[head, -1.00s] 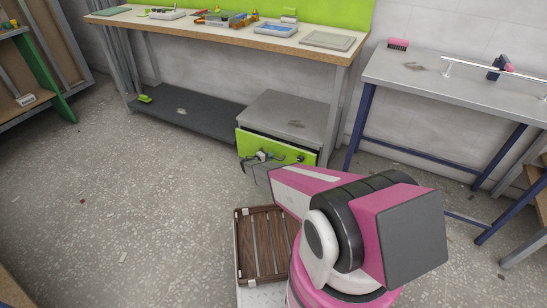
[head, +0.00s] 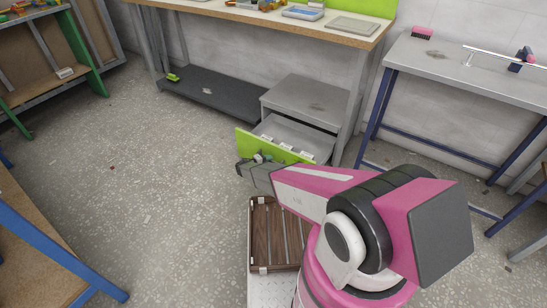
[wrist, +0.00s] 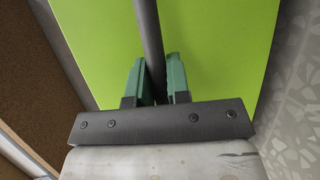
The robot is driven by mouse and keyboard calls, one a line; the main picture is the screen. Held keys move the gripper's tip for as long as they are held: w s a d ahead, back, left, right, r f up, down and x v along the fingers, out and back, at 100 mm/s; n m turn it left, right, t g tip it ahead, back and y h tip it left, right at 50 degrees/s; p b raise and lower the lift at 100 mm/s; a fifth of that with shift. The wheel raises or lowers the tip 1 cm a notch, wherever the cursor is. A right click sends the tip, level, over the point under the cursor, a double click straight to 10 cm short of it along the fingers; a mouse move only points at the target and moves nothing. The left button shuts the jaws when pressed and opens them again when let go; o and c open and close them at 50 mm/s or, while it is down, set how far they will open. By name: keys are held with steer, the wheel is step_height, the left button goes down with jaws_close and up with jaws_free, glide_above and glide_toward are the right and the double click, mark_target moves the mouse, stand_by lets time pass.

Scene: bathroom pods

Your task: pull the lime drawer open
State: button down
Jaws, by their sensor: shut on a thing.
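The lime drawer (head: 247,143) stands well out of its grey cabinet (head: 306,100) under the workbench, in the middle of the head view. Its inside (head: 306,137) shows, with several small pale items in it. My gripper (head: 258,158) is at the drawer's lime front. In the wrist view my green-tipped gripper fingers (wrist: 158,80) are shut on the dark bar handle (wrist: 149,35), with the lime front (wrist: 215,40) filling the view behind. My arm hides the right part of the drawer front in the head view.
The workbench (head: 330,34) with trays stands above the cabinet, and a dark low shelf (head: 205,92) is to its left. A blue-legged table (head: 440,65) is at right. A blue-framed bench (head: 50,245) is at lower left. The floor (head: 170,190) left of the drawer is clear.

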steer(key=shift+s+a, duration=0.65)
steer(key=shift+s, duration=0.2)
steer(key=c, duration=1.1)
jaws_free()
steer(key=shift+a, duration=0.1)
steer(key=v, duration=1)
steer(key=shift+s+a, duration=0.2)
steer(key=shift+s, duration=0.05)
steer(key=shift+d+r, duration=0.1)
steer(key=shift+r, duration=0.05)
steer(key=s+d+r+m+g+y, duration=0.4)
steer(key=s+d+r, duration=0.3)
steer(key=d+r, duration=0.45)
steer(key=s+d+r+m+g+y, duration=0.1)
steer(key=s+d+r+g+y, duration=0.5)
steer(key=d+r, duration=0.6)
steer(key=s+d+r+m+t+y, duration=0.2)
steer(key=s+r, duration=0.6)
steer(key=r, duration=0.4)
steer(key=shift+d+y, duration=0.25)
steer(key=shift+y, duration=0.65)
